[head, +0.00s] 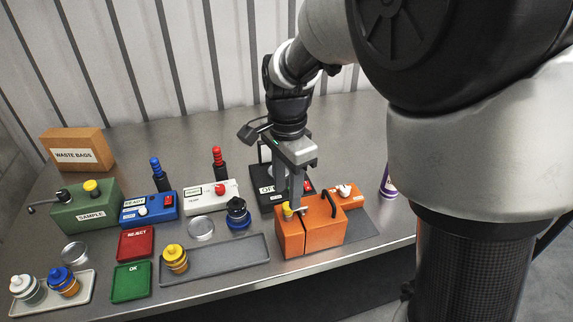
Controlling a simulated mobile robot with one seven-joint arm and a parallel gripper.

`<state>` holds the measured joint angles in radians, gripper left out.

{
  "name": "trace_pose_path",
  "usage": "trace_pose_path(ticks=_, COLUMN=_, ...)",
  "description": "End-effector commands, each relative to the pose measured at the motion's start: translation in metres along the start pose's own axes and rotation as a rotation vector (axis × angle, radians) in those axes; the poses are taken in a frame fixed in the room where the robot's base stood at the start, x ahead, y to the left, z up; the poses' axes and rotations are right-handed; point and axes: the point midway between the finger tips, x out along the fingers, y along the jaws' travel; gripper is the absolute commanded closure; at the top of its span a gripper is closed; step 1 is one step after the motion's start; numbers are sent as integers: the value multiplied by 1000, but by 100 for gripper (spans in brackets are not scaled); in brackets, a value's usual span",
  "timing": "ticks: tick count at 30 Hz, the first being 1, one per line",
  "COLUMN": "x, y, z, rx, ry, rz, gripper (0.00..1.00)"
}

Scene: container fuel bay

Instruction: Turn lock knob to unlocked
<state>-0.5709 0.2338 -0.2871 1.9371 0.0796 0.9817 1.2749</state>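An orange box (318,234) with a black handle stands on the metal bench, right of the middle. A small yellow knob (288,211) sits at its upper left. A smaller orange part with a white knob (344,190) is behind it to the right. I cannot read any lock marking on either knob. My gripper (291,203) points down over the left part of the orange box, with its fingertips at or just above the yellow knob. The view is too small to tell contact or whether the fingers are closed. The fingers partly hide the knob's surroundings.
A black box (268,196) stands close behind my gripper. A grey tray (215,262), yellow-capped jar (175,258), white box (208,199), blue box (148,209) and green sample box (82,210) lie to the left. A purple-labelled container (388,184) is to the right.

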Motion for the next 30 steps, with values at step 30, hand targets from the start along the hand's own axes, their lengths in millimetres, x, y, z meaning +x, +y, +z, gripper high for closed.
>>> trace_pose_path(ticks=30, x=37, y=0, z=0, rx=-4, ry=1, rz=-1, gripper=100)
